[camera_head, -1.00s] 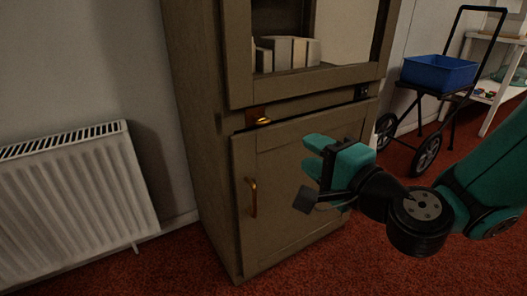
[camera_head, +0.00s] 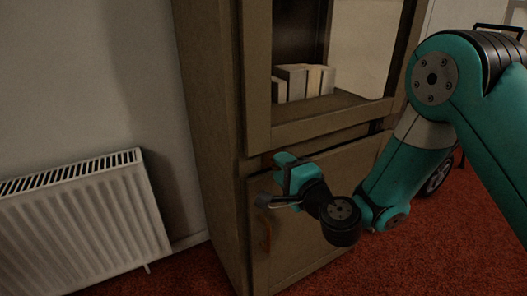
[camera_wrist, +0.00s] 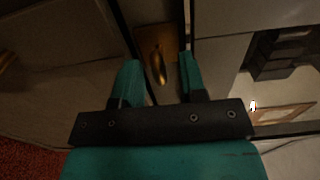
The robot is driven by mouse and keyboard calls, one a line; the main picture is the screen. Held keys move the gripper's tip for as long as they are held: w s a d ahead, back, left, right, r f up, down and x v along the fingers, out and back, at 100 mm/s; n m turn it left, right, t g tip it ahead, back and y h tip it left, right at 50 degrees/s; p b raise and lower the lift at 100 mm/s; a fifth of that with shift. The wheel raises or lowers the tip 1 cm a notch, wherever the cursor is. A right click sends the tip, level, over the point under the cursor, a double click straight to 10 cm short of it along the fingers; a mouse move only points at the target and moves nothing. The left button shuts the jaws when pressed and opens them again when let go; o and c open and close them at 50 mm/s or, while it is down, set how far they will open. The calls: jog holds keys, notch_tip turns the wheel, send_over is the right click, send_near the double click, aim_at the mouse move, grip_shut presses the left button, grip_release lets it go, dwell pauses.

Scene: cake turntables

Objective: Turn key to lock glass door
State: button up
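The brass key (camera_wrist: 158,69) sits in a brass lock plate (camera_wrist: 151,40) in the wrist view. My gripper (camera_wrist: 160,66) is open, with one teal finger on each side of the key and a gap to it on both sides. In the head view my gripper (camera_head: 283,164) is at the cabinet front, just below the glass door (camera_head: 257,80), and hides the key and lock. The glass door looks closed, flush with the cabinet.
The lower cabinet door has a copper handle (camera_head: 266,234), close below my gripper. White and tan blocks (camera_head: 303,82) stand behind the glass. A white radiator (camera_head: 85,220) is on the left wall. Red carpet covers the floor.

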jog(key=shift+w+a, duration=0.25)
jog(key=shift+w, duration=0.2)
jog(key=shift+a, duration=0.15)
grip_shut()
